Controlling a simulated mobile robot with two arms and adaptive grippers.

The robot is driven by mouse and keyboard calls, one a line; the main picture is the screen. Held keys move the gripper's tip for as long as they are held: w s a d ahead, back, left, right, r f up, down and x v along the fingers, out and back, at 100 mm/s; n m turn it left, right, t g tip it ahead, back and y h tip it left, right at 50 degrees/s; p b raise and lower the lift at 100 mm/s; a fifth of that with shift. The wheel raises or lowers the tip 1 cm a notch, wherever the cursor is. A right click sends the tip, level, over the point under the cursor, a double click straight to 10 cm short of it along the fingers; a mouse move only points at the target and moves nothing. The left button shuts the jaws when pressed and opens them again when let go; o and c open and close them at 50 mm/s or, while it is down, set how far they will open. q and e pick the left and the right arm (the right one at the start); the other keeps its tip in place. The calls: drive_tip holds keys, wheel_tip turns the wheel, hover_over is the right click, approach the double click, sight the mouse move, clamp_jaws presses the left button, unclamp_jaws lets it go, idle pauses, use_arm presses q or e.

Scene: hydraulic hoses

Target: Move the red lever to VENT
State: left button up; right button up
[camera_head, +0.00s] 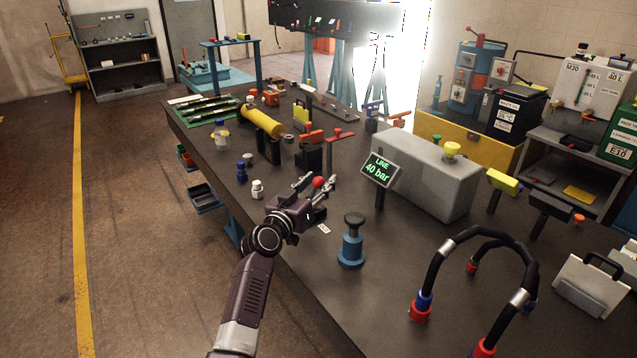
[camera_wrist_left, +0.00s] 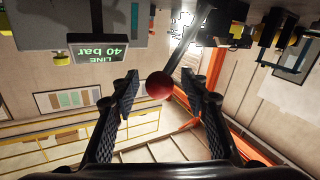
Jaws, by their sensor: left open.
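The lever's round red knob (camera_head: 318,183) shows at my left gripper (camera_head: 317,187), above the near left part of the bench. In the left wrist view the red knob (camera_wrist_left: 160,86) appears between the two open fingertips, with a visible gap on each side. A grey rod (camera_wrist_left: 183,48) runs from the knob toward the top of that view. The lever's base is mostly hidden behind my gripper. A small white label (camera_head: 324,229) lies on the bench close by; its text is too small to read, and I cannot make out a VENT mark. My right gripper is out of view.
A display (camera_head: 380,171) reading "LINE 40 bar" stands right of the gripper, before a grey tank (camera_head: 425,180). A blue post with a black knob (camera_head: 352,240) stands nearer. Black hoses (camera_head: 480,240) arch at the right. Small fittings (camera_head: 257,189) stand left of the gripper.

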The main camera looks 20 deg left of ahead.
use_arm(q)
clamp_jaws()
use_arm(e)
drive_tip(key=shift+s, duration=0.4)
use_arm(q)
drive_tip(key=shift+a+r+p, duration=0.1)
drive_tip(key=shift+r+p, duration=0.15)
drive_tip(key=shift+p, duration=0.1)
drive_tip(key=n+p, duration=0.1)
drive_tip(key=p, duration=0.1)
drive_tip(key=w+a+r+g+p, duration=0.1)
drive_tip(key=shift+w+a+r+n+p, duration=0.15)
drive_tip(key=shift+a+n+p, duration=0.1)
drive_tip(key=shift+n+p, duration=0.15)
drive_tip(key=shift+w+a+n+g+p, duration=0.75)
drive_tip(key=shift+a+n+p, duration=0.2)
drive_tip(key=shift+a+n, duration=0.15)
drive_tip(key=shift+w+a+f+n, duration=0.2)
drive_tip(key=shift+w+n, duration=0.05)
drive_tip(key=shift+n, duration=0.05)
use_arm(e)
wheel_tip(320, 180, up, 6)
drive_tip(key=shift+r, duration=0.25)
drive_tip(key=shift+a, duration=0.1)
